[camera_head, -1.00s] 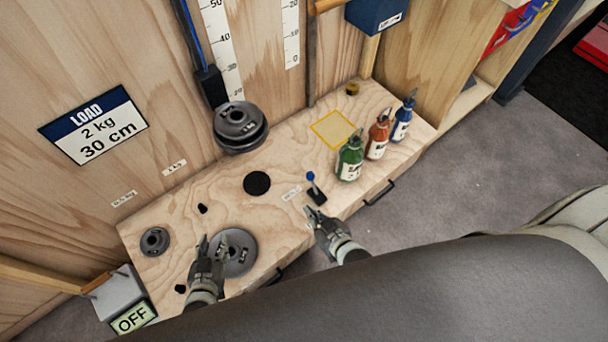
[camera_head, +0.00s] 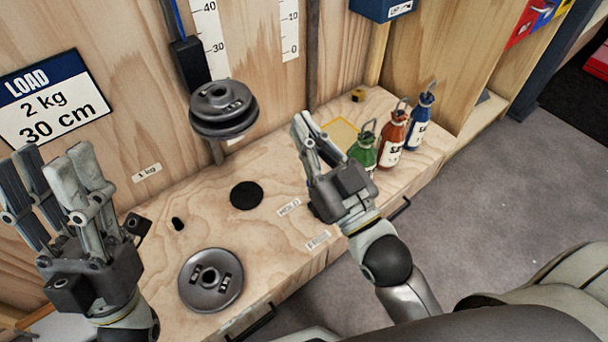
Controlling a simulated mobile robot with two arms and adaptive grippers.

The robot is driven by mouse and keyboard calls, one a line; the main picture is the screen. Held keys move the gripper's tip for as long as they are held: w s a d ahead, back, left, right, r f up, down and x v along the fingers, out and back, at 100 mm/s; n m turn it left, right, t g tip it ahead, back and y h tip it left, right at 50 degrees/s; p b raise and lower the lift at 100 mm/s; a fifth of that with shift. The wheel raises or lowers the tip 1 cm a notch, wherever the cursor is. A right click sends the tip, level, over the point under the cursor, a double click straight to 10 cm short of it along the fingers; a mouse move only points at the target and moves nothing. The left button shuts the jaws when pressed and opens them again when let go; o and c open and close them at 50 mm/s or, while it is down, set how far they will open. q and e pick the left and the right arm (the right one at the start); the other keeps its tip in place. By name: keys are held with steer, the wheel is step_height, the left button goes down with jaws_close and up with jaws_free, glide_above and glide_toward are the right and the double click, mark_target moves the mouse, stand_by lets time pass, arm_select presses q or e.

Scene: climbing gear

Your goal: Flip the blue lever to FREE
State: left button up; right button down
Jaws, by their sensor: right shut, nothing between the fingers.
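The blue lever is hidden behind my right gripper (camera_head: 306,124). Only a dark bit that may be its base shows at the gripper's left edge. My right gripper is shut and empty, raised over the bench where the lever stands, with its fingertips pointing up and left in the picture. I cannot tell whether it touches the lever. Two small labels lie beside that spot, one reading HOLD (camera_head: 289,208) and a less legible one (camera_head: 318,240) nearer the front edge. My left gripper (camera_head: 55,155) is open and empty at the far left.
The wooden bench (camera_head: 270,245) holds a grey disc weight (camera_head: 211,280) and a black round pad (camera_head: 246,195). Stacked discs (camera_head: 223,108) hang at the back. Green (camera_head: 364,150), red (camera_head: 392,135) and blue (camera_head: 420,118) bottle-shaped weights stand on the right.

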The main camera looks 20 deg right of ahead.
steer(key=s+f+g+h, duration=0.1)
steer(key=s+f+g, duration=0.3)
steer(key=f, duration=0.6)
steer(key=s+d+f+g+h, duration=0.1)
steer(key=s+f+g, duration=0.1)
steer(key=f+g, duration=0.6)
steer(key=s+f+g+h, duration=0.1)
steer(key=s+f+g, duration=0.25)
steer(key=f, duration=0.75)
steer(key=w+a+n+g, duration=0.3)
steer(key=w+a, duration=0.4)
steer(key=w, duration=0.6)
steer(key=w+d+r+m+h, duration=0.1)
steer(key=w+d+r, duration=0.3)
steer(key=w, duration=0.3)
steer(key=w+d+r+m+h, duration=0.1)
steer(key=w+d+r+m, duration=0.1)
steer(key=w+d+r, duration=0.2)
steer(key=w+d, duration=0.2)
steer(key=w, duration=0.1)
steer(key=shift+w+d+r+m+g, duration=0.25)
steer(key=shift+w+d+m+g, duration=0.05)
steer(key=shift+d+g, duration=0.05)
